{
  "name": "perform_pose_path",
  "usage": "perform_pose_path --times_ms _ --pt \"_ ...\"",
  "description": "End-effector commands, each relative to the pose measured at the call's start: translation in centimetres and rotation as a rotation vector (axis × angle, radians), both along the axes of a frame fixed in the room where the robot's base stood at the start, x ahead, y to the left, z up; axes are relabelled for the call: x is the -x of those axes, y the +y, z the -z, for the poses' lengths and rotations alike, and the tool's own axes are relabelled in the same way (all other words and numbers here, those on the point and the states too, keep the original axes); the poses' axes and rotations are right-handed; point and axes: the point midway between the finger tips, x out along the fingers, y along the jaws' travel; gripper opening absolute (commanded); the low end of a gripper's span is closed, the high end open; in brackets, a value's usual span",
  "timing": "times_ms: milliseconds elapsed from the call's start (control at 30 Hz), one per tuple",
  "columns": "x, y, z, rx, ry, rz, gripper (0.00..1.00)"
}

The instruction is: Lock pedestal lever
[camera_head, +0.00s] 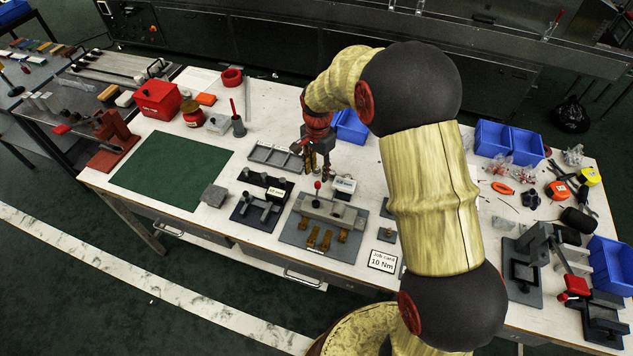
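A small upright lever with a red knob (317,186) stands on a grey block fixture (330,211) near the middle of the bench. Brass-coloured pieces (318,239) lie on the fixture's dark base plate. I cannot tell for certain that this lever is the pedestal lever. My gripper (315,172) points down just behind and above the red knob, apart from it as far as I can see. The fingers are small and dark here, and their opening is unclear. No held object is visible.
My arm hides part of the bench's right half. Around the fixture are a post block (257,213), a grey tray (271,156), and a job card (382,261) reading 10 Nm. A red-handled clamp (576,285) stands at right.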

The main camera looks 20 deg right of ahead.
Motion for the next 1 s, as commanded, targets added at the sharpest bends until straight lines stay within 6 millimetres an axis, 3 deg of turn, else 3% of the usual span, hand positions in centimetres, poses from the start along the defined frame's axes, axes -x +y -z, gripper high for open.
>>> perform_pose_path --times_ms 200,400,767,1000 --pt "0.1 0.0 3.8 -0.001 0.004 0.000 0.35" --pt "0.1 0.0 5.8 -0.002 0.003 0.000 0.35" --pt "0.1 0.0 6.2 -0.002 0.001 0.000 0.35" --pt "0.1 0.0 6.2 -0.002 0.002 0.000 0.22"
